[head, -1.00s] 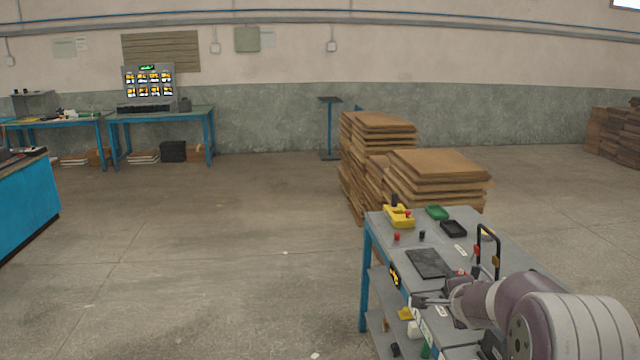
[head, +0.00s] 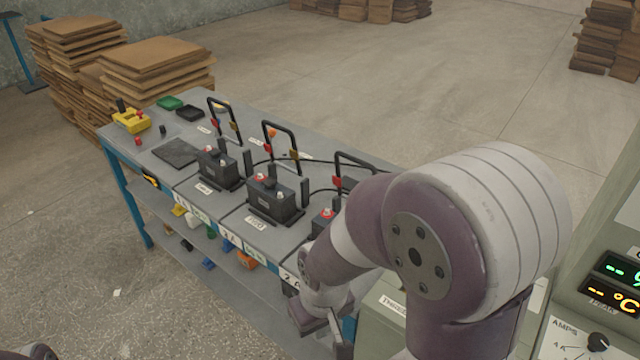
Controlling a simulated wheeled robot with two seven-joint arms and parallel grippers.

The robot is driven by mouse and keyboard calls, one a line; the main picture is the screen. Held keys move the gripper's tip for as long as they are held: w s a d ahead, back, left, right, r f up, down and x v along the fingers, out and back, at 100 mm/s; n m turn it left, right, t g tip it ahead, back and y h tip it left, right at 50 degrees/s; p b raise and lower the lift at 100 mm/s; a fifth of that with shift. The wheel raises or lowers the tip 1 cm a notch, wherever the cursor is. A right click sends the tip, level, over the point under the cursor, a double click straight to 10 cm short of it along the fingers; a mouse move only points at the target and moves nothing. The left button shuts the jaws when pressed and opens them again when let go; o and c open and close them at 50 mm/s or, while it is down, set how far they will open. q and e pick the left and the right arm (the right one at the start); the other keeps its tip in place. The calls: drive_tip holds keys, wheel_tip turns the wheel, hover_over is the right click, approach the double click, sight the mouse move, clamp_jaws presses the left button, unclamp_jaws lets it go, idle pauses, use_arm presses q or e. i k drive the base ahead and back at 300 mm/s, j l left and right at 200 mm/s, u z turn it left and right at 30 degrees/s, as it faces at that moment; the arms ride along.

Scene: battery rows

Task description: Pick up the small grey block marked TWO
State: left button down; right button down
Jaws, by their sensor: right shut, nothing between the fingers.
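A white label that seems to read TWO (head: 257,222) lies on the grey bench top (head: 330,175), in front of the middle dark battery (head: 275,198). I cannot clearly make out a separate small grey block with that mark. My right gripper (head: 328,332) is shut and empty, low at the front edge of the bench, to the right of and nearer than the TWO label. My right arm hides part of the bench's right end. My left gripper is not in view.
Another dark battery (head: 220,167) stands to the left, and a third (head: 322,223) is partly behind my arm. Black handles rise behind them. A yellow tool (head: 130,122) and a black mat (head: 176,152) are at the left end. A grey-green cabinet (head: 598,235) stands right.

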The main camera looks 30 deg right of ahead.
sight(276, 201)
drive_tip(key=z, duration=1.6)
drive_tip(key=i+j+z, duration=0.1)
drive_tip(key=j+z, duration=0.25)
drive_tip(key=z, duration=0.15)
drive_tip(key=j+z, duration=0.7)
drive_tip(key=z, duration=0.25)
drive_tip(key=k+j+z, duration=0.1)
drive_tip(key=j+z, duration=0.2)
drive_tip(key=z, duration=0.15)
drive_tip(key=k+j+z, duration=0.15)
drive_tip(key=j+z, duration=0.15)
drive_tip(key=z, duration=0.2)
